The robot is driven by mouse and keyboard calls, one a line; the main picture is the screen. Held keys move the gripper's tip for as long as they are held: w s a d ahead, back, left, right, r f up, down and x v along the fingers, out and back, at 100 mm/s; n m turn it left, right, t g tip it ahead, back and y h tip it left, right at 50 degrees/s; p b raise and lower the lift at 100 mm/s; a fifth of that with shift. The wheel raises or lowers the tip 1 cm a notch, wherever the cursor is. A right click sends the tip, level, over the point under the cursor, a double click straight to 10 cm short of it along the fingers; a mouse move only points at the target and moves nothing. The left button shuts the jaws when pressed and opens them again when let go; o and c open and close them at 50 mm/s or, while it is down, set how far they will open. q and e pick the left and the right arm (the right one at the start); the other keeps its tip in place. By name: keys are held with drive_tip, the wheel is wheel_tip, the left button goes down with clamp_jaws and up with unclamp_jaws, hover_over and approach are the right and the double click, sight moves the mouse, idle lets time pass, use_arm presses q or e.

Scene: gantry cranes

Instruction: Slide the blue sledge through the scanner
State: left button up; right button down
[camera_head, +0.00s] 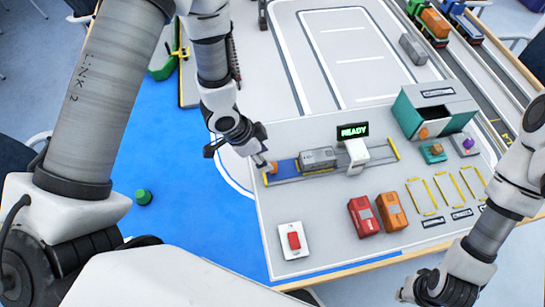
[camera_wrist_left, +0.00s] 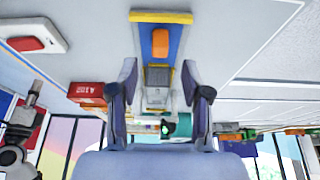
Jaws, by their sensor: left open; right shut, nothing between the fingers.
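The blue sledge (camera_head: 287,166) lies at the left end of a rail track and has an orange knob (camera_head: 272,167) at its left. A grey container (camera_head: 318,158) rides on it. The white scanner (camera_head: 357,155) spans the track just right of the container, under a green "READY" display (camera_head: 353,131). My left gripper (camera_head: 243,148) is open above and left of the knob. In the left wrist view the knob (camera_wrist_left: 160,43) shows beyond and between the spread fingers (camera_wrist_left: 160,78), apparently not gripped. My right gripper (camera_head: 412,291) is shut and empty at the lower right.
A red button (camera_head: 293,240) on a white plate, a red container (camera_head: 363,216) and an orange container (camera_head: 391,211) stand in front of the track. A teal-grey box (camera_head: 435,106) stands behind right. The track right of the scanner is clear.

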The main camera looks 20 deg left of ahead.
use_arm(q)
drive_tip(key=x, duration=0.6)
drive_tip(key=shift+w+d+f, duration=0.15)
drive_tip(key=shift+d+f, duration=0.05)
clamp_jaws()
